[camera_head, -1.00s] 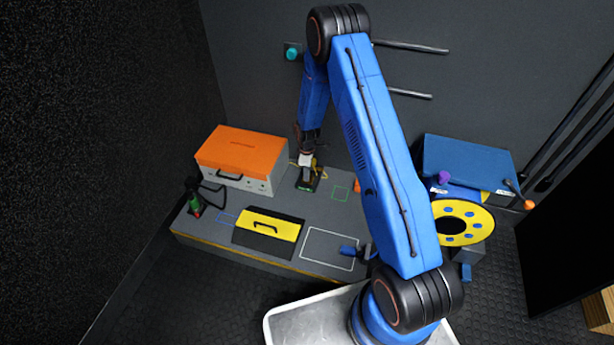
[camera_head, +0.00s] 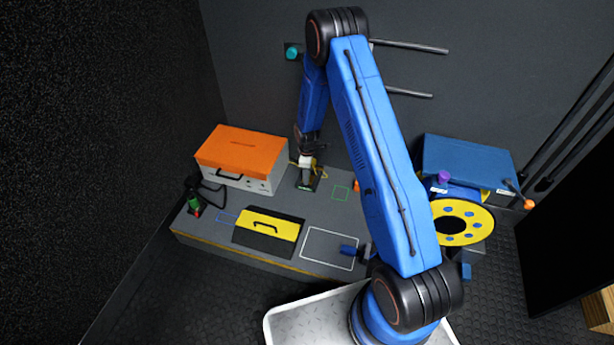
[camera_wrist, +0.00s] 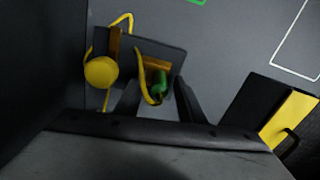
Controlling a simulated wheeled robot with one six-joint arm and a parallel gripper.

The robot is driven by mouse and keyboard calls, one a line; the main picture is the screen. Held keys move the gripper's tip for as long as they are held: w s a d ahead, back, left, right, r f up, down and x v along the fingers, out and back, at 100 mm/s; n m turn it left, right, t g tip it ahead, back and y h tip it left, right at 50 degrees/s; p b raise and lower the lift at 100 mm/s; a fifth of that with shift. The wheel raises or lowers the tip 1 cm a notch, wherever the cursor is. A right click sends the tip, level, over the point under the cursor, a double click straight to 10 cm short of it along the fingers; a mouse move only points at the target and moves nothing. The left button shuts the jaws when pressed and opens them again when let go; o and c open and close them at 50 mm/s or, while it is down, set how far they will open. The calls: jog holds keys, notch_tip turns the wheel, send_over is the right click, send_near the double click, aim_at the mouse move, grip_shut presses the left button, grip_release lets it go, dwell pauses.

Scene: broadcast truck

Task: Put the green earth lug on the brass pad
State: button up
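The green earth lug (camera_wrist: 159,83) shows in the wrist view at the end of a yellow cable, over or against the brass pad (camera_wrist: 157,64) on a dark base plate (camera_wrist: 179,55). I cannot tell whether it lies flat on the pad. A second brass strip (camera_wrist: 114,46) stands to its left, partly behind a yellow ball (camera_wrist: 101,72). My gripper (camera_wrist: 157,92) has its two dark fingers apart, one each side of the lug, with visible gaps. In the head view my gripper (camera_head: 306,164) is low over the base plate, and the lug is too small to make out clearly.
An orange-lidded case (camera_head: 242,150) stands just left of my gripper. A yellow and black box (camera_head: 268,229) lies in front. A green-and-red connector (camera_head: 195,204) is at the bench's left end. A yellow cable reel (camera_head: 480,215) stands at right. The bench around the green outline (camera_head: 340,193) is clear.

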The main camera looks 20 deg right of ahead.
jog(key=s+r+m+t, duration=0.1)
jog(key=s+r, duration=0.2)
jog(key=r, duration=1.1)
jog(key=s+r+m, duration=0.2)
jog(key=r, duration=1.3)
jog(key=s+d+r+m+t, duration=0.1)
jog(key=s+r+m, duration=0.2)
jog(key=s+r, duration=0.9)
jog(key=s+r+m+t, duration=0.1)
jog(key=s+r+m, duration=0.2)
jog(key=s, duration=1.1)
jog(key=s+d+r+m+t, duration=0.1)
jog(key=s+r+m, duration=0.2)
jog(key=s+r, duration=0.7)
jog(key=shift+s+d+r+m+t, duration=0.2)
jog(key=shift+s+d+m+t, duration=0.15)
jog(key=shift+s, duration=2.15)
